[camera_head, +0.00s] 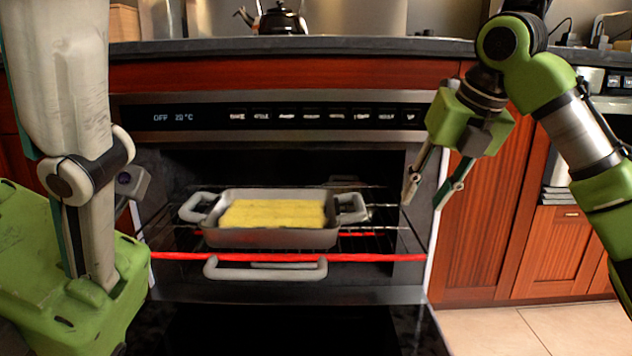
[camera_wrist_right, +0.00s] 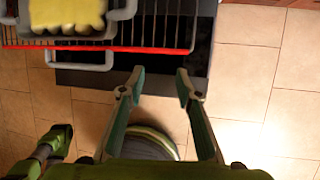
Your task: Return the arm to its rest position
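My right gripper (camera_head: 432,192) hangs in front of the right side of the oven opening, fingers pointing down. In the right wrist view my right gripper (camera_wrist_right: 160,85) has its two fingers apart with nothing between them. My left arm comes down at the left of the head view. Its gripper fingers cannot be made out there. A grey baking dish (camera_head: 270,238) with side handles and yellow food (camera_head: 272,213) in it sits on the oven rack (camera_head: 385,240). The dish is apart from my right gripper. The dish also shows at the top left of the right wrist view (camera_wrist_right: 122,12).
The oven door (camera_head: 300,328) is folded down open in front. A red bar (camera_head: 290,257) runs along the rack's front edge, with a grey handle (camera_head: 265,272) below it. A kettle (camera_head: 280,20) stands on the counter (camera_head: 390,46) above. Tiled floor (camera_head: 545,328) is clear at the right.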

